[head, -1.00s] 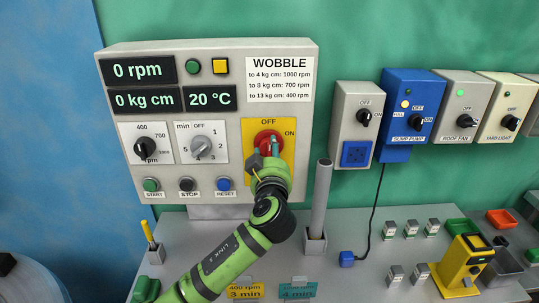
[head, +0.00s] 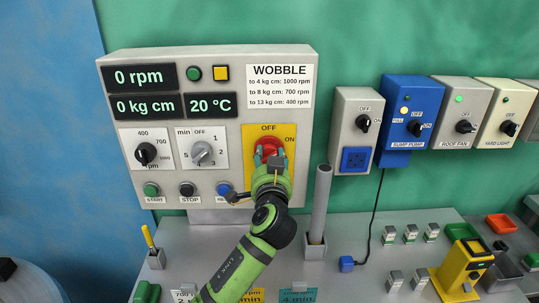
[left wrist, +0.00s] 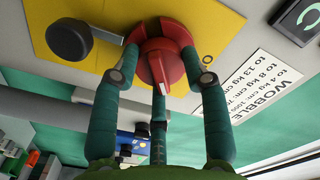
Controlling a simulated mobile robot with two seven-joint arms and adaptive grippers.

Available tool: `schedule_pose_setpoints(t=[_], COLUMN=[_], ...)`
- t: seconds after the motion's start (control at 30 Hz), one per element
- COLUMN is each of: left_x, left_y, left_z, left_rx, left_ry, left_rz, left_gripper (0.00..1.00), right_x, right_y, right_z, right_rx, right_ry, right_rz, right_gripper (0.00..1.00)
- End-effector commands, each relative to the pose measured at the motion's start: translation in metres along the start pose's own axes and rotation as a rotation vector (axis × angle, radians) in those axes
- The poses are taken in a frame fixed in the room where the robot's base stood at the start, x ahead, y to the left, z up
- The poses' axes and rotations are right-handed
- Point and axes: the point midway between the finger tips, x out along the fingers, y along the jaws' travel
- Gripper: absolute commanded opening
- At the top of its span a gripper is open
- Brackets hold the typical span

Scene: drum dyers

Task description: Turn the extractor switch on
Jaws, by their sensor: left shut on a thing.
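The red rotary switch (head: 265,146) sits on a yellow plate (head: 288,168) marked OFF at the top and ON at the right. I can read no "extractor" label. My left gripper (head: 270,158) is shut on the switch's red knob and partly covers it in the head view. In the left wrist view the gripper's fingers (left wrist: 155,72) stand around the red knob (left wrist: 165,55). The knob's white mark points toward the bottom of that view, the ON side of the plate. My right gripper is not in view.
A dark round piece (left wrist: 69,40) hangs beside the knob. The grey panel (head: 180,52) holds displays reading 0 rpm, dials and buttons. A grey upright tube (head: 318,205) stands right of my arm. Several switch boxes (head: 408,110) line the wall at right.

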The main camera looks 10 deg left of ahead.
Motion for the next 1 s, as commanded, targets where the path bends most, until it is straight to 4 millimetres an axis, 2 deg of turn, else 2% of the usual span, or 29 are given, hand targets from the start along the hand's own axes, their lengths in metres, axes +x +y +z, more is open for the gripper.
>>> schedule_pose_setpoints(t=[0.5, 0.7, 1.0], left_x=[0.000, 0.000, 0.000], left_y=[-0.003, -0.003, -0.002], left_z=[-0.004, -0.004, -0.004], left_rx=[0.449, 0.557, 0.631], left_ry=[0.006, 0.007, 0.008], left_rz=[-0.004, -0.006, -0.006], left_gripper=[0.12, 0.12, 0.12], right_x=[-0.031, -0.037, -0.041], right_y=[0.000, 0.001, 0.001], right_z=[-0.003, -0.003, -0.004], right_rx=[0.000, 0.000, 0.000], right_ry=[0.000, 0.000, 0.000], right_rz=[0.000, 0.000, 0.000], right_gripper=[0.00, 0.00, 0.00])
